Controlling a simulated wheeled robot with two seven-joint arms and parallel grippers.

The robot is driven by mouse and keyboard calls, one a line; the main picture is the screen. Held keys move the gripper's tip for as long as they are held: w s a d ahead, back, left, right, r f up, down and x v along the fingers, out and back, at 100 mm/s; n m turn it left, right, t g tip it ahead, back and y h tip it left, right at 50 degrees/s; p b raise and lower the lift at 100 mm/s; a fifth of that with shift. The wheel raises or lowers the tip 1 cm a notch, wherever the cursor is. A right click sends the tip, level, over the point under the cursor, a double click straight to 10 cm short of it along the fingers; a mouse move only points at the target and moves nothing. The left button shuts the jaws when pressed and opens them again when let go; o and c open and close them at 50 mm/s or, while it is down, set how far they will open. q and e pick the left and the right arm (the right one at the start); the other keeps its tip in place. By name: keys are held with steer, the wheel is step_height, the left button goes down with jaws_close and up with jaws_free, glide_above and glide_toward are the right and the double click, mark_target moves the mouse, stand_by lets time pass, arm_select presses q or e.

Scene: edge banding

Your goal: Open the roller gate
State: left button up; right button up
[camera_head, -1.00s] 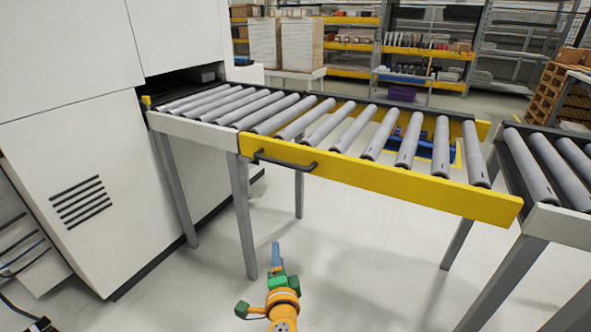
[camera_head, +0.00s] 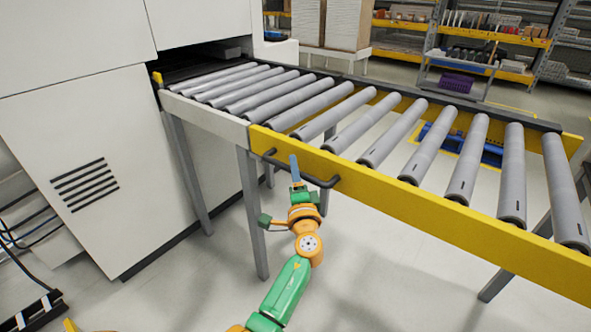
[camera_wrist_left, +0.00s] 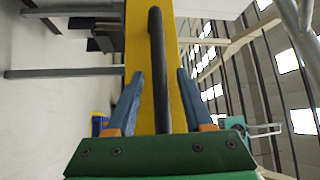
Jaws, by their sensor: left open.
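The roller gate is the yellow-framed conveyor section (camera_head: 430,222) with grey rollers, level and in line with the fixed rollers on its left. A dark bar handle (camera_head: 300,172) is fixed on its yellow front rail near the left end. My left gripper (camera_head: 295,168) is at the handle in the head view. In the left wrist view, the open blue fingers (camera_wrist_left: 158,95) stand on either side of the dark handle (camera_wrist_left: 157,60), with gaps to both. Contact with the handle does not show. My right gripper is not in view.
The fixed conveyor (camera_head: 205,115) leads into a white machine (camera_head: 75,150) at the left. A grey support leg (camera_head: 252,210) stands just left of my left arm. Shelves (camera_head: 480,45) are at the back. Floor in front of the gate is clear.

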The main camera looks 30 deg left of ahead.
arm_select(q)
steer(key=shift+w+a, duration=0.1)
steer(key=shift+w, duration=0.1)
steer(key=shift+s, duration=0.1)
jaws_close()
steer(key=shift+r, duration=0.1)
stand_by(1.1)
